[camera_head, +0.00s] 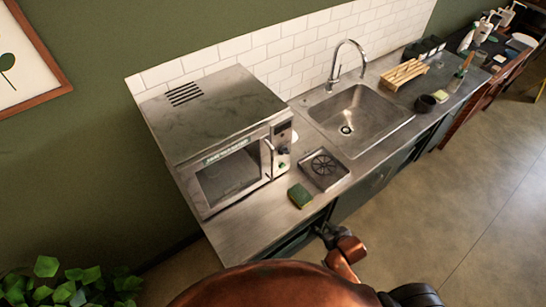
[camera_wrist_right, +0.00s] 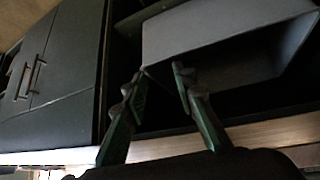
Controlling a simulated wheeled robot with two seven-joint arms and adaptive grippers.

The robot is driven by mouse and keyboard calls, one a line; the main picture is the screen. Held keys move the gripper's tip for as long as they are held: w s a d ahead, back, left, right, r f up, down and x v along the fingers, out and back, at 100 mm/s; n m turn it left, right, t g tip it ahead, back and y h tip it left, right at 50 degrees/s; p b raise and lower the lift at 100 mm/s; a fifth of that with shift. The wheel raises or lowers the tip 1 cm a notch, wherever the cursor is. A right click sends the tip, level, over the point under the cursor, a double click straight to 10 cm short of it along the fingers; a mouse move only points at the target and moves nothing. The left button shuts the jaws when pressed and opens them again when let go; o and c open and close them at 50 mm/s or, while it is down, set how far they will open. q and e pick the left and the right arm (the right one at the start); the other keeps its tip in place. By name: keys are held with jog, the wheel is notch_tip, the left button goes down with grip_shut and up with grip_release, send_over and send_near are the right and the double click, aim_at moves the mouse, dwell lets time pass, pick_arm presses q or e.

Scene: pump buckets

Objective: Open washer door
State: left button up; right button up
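In the right wrist view, a pale grey panel (camera_wrist_right: 205,35) with a dark hollow beside it lies beyond my fingers under the counter. I cannot tell whether it is the washer door. My right gripper (camera_wrist_right: 160,78) is open, its two green fingers spread with nothing seen between them. The fingertips are close to the panel's lower edge; contact is unclear. In the head view the right gripper (camera_head: 328,235) is at the counter's front edge, partly hidden by my copper arm. The washer is not clearly visible there. My left gripper is not in view.
The steel counter (camera_head: 240,232) carries a microwave (camera_head: 228,175), a sponge (camera_head: 300,195), a drain tray (camera_head: 325,168) and a sink (camera_head: 355,118). Dark cabinet doors (camera_wrist_right: 60,60) with handles are at left in the wrist view. The floor (camera_head: 450,215) at right is clear.

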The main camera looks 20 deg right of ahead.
notch_tip(320, 180, up, 13)
jog(key=w+a+t+p, duration=0.1)
jog(key=w+a+t, duration=0.1)
jog(key=w+a+r+t+y, duration=0.1)
jog(key=w+r, duration=0.1)
jog(key=w+a+r+n+t+y, duration=0.1)
jog(key=w+a+r, duration=0.1)
jog(key=w+a+r+n+t+y, duration=0.1)
jog(key=w+r, duration=0.1)
jog(key=w, duration=0.1)
jog(key=shift+a+r, duration=0.25)
jog(key=shift+r, duration=0.1)
jog(key=w+a+r+n+t+y, duration=0.35)
jog(key=a+r+y, duration=0.25)
jog(key=r, duration=0.4)
jog(key=p+x, duration=0.2)
jog(key=x, duration=0.5)
jog(key=shift+w+a+f+m+g, duration=0.15)
jog(key=shift+a+f+m+g, duration=0.1)
jog(key=shift+a+m+g, duration=0.15)
grip_shut()
